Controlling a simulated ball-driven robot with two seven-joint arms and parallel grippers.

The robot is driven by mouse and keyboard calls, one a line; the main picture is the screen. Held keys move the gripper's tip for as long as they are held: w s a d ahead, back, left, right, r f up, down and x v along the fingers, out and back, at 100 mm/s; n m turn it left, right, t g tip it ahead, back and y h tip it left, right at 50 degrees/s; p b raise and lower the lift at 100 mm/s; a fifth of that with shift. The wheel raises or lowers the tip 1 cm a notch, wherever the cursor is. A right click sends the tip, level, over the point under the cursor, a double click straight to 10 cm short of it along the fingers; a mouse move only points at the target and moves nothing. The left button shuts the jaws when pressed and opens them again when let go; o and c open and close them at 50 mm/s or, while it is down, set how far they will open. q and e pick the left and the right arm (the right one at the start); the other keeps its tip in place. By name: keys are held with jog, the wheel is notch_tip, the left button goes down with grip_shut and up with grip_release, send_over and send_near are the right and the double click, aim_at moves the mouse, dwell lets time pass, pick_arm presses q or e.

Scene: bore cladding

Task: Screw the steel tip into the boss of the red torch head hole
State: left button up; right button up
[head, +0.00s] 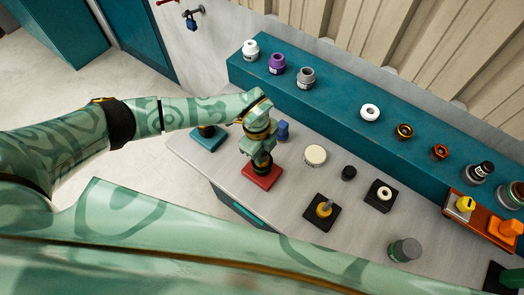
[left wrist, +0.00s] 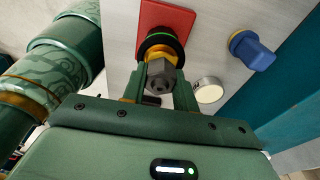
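The red torch head plate (head: 261,177) lies on the bench, under my left gripper (head: 259,152). In the left wrist view the red plate (left wrist: 168,18) carries a dark round body with a yellow ring (left wrist: 162,50). A grey steel hexagonal piece (left wrist: 161,75), seemingly the steel tip, sits in line with it between the fingers of my left gripper (left wrist: 161,82). The fingers look closed on its sides. Whether its far end is seated in the boss is hidden. My right gripper is not in view.
A teal plate (head: 207,139) and a blue knob (head: 283,131) flank the red plate. A cream disc (head: 315,155), black cap (head: 348,173) and two black stands (head: 321,223) (head: 378,205) are to the right. A raised teal shelf (head: 340,112) holds jars and rings behind.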

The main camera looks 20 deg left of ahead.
pick_arm(q)
jog(key=m, duration=0.6)
jog(key=shift+g+y, duration=0.3)
jog(key=m, duration=0.6)
jog(key=shift+y, duration=0.3)
jog(key=o, duration=0.5)
jog(key=n, duration=0.7)
jog(key=shift+h, duration=0.4)
jog(key=n, duration=0.5)
